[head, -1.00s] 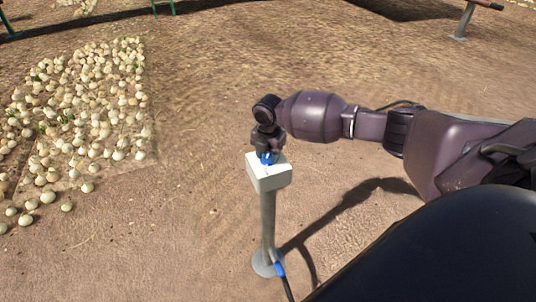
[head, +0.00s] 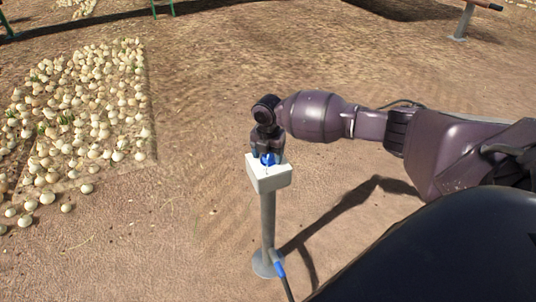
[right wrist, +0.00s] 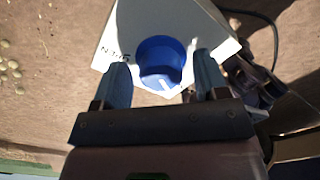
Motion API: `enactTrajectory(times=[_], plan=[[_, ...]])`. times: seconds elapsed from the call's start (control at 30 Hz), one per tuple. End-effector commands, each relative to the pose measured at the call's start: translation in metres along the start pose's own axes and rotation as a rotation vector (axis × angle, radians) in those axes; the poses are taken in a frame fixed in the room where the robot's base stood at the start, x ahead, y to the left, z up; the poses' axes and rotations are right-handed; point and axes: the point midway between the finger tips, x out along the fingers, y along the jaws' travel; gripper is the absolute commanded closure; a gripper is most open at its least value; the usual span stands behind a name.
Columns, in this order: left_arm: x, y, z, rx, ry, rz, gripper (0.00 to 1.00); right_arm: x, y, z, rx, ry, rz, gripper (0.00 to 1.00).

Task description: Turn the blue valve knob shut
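The blue valve knob (head: 268,159) sits on top of a white box (head: 270,181) on a grey post. In the right wrist view the round knob (right wrist: 161,58) shows a white pointer mark near its lower edge. My right gripper (head: 265,154) is over the box, pointing down at the knob. Its two fingers (right wrist: 162,82) stand on either side of the knob with gaps, so it is open and not clamped. Dark lettering is partly visible on the white box (right wrist: 128,28), left of the knob. My left gripper is not in view.
The grey post (head: 268,230) stands on a round foot, with a blue-ended cable (head: 281,271) beside it. A patch of onions (head: 85,110) lies on the ground at left. Bare dirt surrounds the post.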

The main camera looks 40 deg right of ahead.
Motion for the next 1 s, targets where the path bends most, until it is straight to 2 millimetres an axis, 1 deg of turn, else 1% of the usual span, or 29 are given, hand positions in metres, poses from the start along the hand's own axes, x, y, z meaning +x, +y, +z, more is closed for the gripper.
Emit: enactTrajectory(times=[0.23, 0.37, 0.47, 0.6, 0.8, 0.9, 1.0], plan=[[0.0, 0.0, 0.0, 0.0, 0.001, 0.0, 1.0, 0.0, -0.001, 0.0, 0.002, 0.0, -0.001, 0.33], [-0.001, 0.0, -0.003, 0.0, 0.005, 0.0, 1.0, -0.01, 0.0, 0.001, 0.001, -0.001, 0.0, 0.33], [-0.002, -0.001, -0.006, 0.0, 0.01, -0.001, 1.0, -0.025, 0.0, 0.001, 0.001, -0.003, 0.002, 0.33], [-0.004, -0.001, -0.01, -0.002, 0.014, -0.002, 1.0, -0.051, 0.0, 0.001, 0.001, -0.004, 0.002, 0.33], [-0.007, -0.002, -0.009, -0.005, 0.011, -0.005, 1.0, -0.085, 0.0, 0.001, 0.0, -0.003, 0.003, 0.33], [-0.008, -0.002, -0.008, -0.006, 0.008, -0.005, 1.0, -0.096, 0.0, 0.0, 0.0, -0.001, 0.001, 0.33], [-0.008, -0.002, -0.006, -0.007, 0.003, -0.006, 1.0, -0.103, 0.0, 0.001, 0.001, -0.001, 0.0, 0.33]])
